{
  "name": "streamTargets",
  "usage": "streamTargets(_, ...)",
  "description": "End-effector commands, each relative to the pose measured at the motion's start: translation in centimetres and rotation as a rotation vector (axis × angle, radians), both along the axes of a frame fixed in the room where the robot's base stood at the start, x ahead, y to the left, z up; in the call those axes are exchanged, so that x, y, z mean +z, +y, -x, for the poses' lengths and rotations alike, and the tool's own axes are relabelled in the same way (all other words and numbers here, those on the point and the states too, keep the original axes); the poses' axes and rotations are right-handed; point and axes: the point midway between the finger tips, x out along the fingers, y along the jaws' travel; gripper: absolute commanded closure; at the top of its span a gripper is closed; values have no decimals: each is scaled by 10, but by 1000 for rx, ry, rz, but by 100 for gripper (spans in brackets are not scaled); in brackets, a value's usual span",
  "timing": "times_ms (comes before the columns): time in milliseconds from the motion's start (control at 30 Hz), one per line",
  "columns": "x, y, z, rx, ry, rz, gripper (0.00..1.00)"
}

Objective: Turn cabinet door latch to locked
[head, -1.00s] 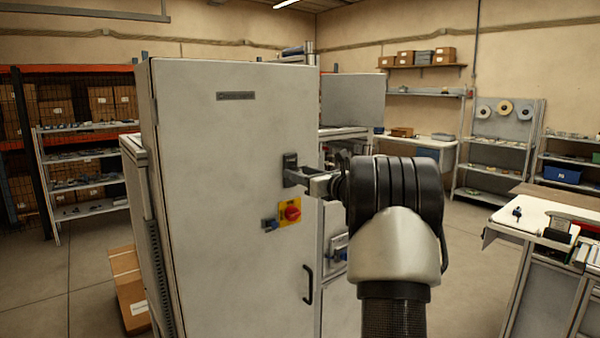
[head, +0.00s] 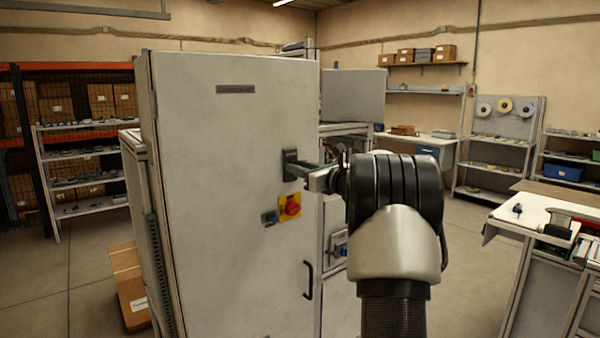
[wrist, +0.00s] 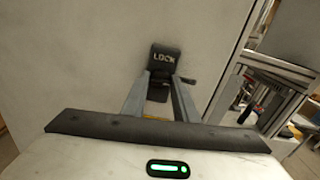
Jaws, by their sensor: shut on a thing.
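The tall light-grey cabinet door (head: 235,200) is closed and faces me. Its dark latch (head: 290,160) sits near the door's right edge. In the wrist view the latch's dark plate (wrist: 165,57) reads "LOCK", and a small dark piece pokes out on its right. My gripper (head: 310,174) reaches the latch from the right and is shut on its handle. In the wrist view my two grey fingers (wrist: 160,93) reach up to the latch, with a dark part between them. The handle's exact angle is partly hidden by the fingers.
A red rotary switch on a yellow plate (head: 290,208) sits just below the latch. A black door pull (head: 308,282) is lower down. A white-topped workbench (head: 545,212) stands at right. Open floor (head: 470,265) lies between bench and cabinet.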

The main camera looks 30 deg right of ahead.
Motion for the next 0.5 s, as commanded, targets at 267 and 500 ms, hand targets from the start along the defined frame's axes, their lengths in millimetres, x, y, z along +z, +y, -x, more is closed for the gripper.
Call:
streamTargets(267,-7,0,0,-2,-32,211,96)
streamTargets(500,-6,1,0,0,-63,438,96)
